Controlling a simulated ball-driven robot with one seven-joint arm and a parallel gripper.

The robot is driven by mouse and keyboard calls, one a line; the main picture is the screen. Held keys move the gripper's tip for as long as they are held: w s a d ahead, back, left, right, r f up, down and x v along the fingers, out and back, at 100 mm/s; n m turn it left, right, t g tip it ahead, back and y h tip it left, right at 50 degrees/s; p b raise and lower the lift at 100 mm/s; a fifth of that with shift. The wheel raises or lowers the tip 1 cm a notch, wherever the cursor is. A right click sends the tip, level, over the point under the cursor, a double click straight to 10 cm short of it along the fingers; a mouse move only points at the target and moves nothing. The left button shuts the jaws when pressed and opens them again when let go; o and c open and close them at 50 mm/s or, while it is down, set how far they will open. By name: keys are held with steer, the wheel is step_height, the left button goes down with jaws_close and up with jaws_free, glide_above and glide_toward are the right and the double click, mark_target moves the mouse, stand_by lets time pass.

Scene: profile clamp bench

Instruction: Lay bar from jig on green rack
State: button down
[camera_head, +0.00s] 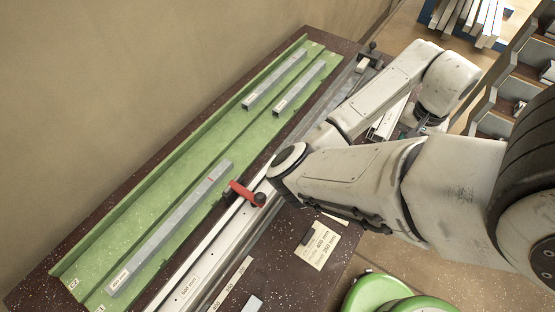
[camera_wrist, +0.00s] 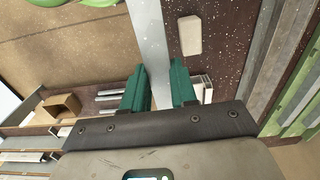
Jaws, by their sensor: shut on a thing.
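My gripper (camera_wrist: 158,68) shows in the wrist view with two green fingers. It is shut on a long grey bar (camera_wrist: 150,35), which runs from between the fingers to the top edge. In the head view my arm hides the gripper, and I cannot make out the held bar for sure. The green rack (camera_head: 205,150) lies along the left of the bench. It carries one long bar (camera_head: 170,230) and two short bars (camera_head: 275,78), (camera_head: 300,88). The jig (camera_head: 205,262) is a pale rail with a red clamp lever (camera_head: 246,193), right of the rack.
A paper card (camera_head: 320,247) with length markings lies on the dark speckled bench. A pale block (camera_wrist: 190,35) lies beside the held bar in the wrist view. Shelves (camera_head: 510,85) stand at the right, and green round tops (camera_head: 378,293) at the front.

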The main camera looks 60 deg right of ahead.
steer(key=w+a+n, duration=0.5)
steer(key=w+a, duration=0.6)
steer(key=w, duration=0.4)
steer(key=w+a+n, duration=0.5)
steer(key=w+a, duration=0.6)
steer(key=w, duration=0.4)
steer(key=w+a+r+n, duration=0.1)
steer(key=w+a+n, duration=0.4)
steer(key=w+a, duration=0.6)
steer(key=w, duration=0.4)
steer(key=shift+a, duration=0.35)
steer(key=shift+w, duration=0.1)
